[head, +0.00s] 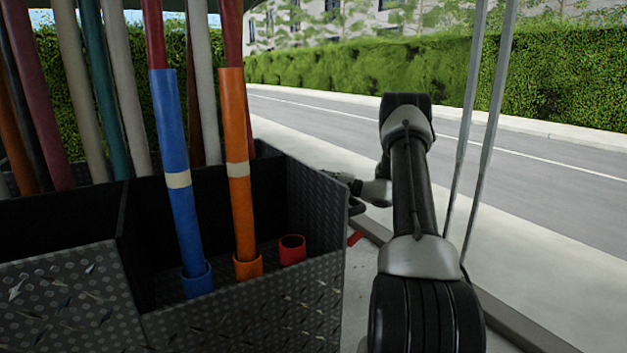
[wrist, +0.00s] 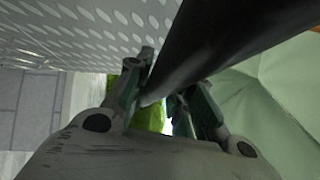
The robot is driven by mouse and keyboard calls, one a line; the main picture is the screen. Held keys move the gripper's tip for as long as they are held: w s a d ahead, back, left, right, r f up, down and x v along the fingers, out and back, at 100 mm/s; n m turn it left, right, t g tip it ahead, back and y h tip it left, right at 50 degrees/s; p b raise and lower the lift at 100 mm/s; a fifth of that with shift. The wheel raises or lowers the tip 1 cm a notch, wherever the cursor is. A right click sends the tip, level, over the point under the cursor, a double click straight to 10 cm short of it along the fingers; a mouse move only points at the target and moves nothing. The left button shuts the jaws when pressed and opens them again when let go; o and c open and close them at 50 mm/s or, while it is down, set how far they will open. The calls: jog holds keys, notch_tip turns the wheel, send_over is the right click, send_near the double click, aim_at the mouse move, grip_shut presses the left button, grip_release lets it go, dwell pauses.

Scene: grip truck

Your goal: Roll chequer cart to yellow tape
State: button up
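The chequer cart (head: 235,320) is a dark box of raised-pattern metal plate with compartments, filling the lower left of the head view. Its patterned wall also shows in the wrist view (wrist: 75,35). My gripper (head: 352,192) is at the cart's right side, small and partly hidden by the cart wall and my arm. In the wrist view, a dark round bar (wrist: 215,40) runs between my gripper's fingers (wrist: 165,95). I cannot tell whether both fingers press on it. I see no yellow tape in either view.
Blue (head: 178,150) and orange (head: 236,150) poles stand in sockets in the cart, beside an empty red socket (head: 291,249). Several other poles stand behind. Two thin grey uprights (head: 470,130) rise at the right. Beyond the pale pavement (head: 545,265) are a road (head: 560,185) and a hedge (head: 400,65).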

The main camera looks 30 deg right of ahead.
jog(key=o, duration=0.4)
jog(key=shift+o, duration=0.2)
jog(key=v, duration=1.2)
jog(key=shift+d+f, duration=0.1)
